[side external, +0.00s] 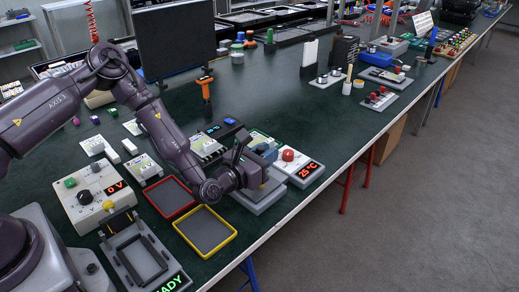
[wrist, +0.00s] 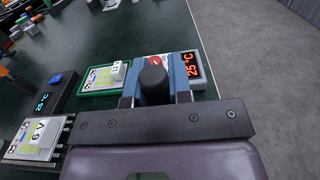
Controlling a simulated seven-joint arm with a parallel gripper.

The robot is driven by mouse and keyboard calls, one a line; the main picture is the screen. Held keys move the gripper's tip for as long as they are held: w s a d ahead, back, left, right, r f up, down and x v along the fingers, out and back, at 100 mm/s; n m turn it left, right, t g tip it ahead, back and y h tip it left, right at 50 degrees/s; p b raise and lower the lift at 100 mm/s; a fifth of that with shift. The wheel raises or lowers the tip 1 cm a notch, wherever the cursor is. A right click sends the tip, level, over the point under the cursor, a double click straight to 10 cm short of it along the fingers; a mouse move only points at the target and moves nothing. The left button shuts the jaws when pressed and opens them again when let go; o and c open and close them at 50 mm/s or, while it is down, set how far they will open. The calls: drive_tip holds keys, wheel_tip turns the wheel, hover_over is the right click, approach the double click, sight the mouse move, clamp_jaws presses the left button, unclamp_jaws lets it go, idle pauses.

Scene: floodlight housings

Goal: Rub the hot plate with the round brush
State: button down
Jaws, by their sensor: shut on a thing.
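My gripper (side external: 262,154) is over the hot plate (side external: 262,203), a grey slab near the table's front edge. In the wrist view its two blue fingers (wrist: 155,72) are shut on a black rounded piece, the round brush (wrist: 154,84). The brush's lower end is hidden, so I cannot tell whether it touches the plate. Beside the plate, a white control unit (side external: 285,172) carries a red knob (side external: 288,155) and a display (side external: 307,170) reading 25 °C. The knob (wrist: 157,61) and display (wrist: 192,64) also show in the wrist view, just beyond the fingers.
A red-rimmed tray (side external: 192,207) and a yellow-rimmed tray (side external: 234,236) lie left of the plate, apparently empty. A green-edged board (wrist: 84,93) and a dark display box (wrist: 60,92) sit close by. A 0 V supply (side external: 80,210) stands farther left. Green table behind is partly clear.

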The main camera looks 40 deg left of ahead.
drive_tip(key=shift+d+r, duration=0.1)
drive_tip(key=shift+d, duration=0.2)
wheel_tip(320, 180, up, 8)
idle(0.4)
idle(0.5)
